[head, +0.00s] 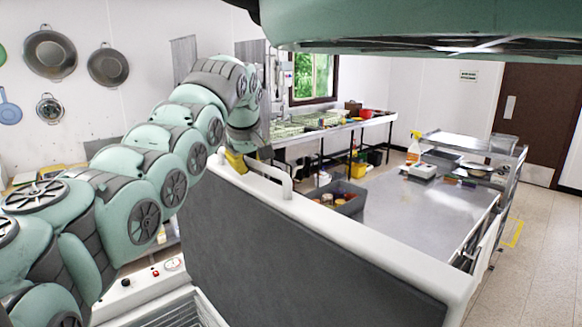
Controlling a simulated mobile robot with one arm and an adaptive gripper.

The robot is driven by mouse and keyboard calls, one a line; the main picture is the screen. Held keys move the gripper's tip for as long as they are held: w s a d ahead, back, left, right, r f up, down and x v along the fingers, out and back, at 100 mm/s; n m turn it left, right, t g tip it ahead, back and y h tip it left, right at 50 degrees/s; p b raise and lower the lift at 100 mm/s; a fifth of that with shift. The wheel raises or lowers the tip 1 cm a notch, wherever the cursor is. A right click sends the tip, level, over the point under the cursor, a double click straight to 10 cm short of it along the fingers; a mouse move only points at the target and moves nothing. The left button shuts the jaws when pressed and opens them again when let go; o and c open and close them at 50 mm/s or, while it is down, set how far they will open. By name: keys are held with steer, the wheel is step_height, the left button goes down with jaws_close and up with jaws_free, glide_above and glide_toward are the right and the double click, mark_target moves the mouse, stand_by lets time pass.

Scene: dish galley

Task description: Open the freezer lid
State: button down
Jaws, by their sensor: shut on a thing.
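The freezer lid (300,245) stands raised and steeply tilted. Its dark grey face is toward me, with a thick white rim around it. A white bar handle (275,177) shows beyond the top rim, near its left corner. My gripper (236,162), with yellow fingers, is at the left end of this handle and is shut on it; the exact contact is partly hidden by my arm. Part of the white freezer body (135,297) shows at the bottom left, with knobs and a red switch. A wire grille or basket lies beside it.
A steel table (432,208) stands beyond the lid, with a grey bin (345,204) of small items, and a spray bottle (414,147) near its back. A sink counter (335,126) runs behind. Pans (50,54) hang on the left wall. Floor is clear at right.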

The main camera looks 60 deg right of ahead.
steer(key=shift+r, duration=0.1)
steer(key=c, duration=0.9)
jaws_free()
steer(key=v, duration=1.2)
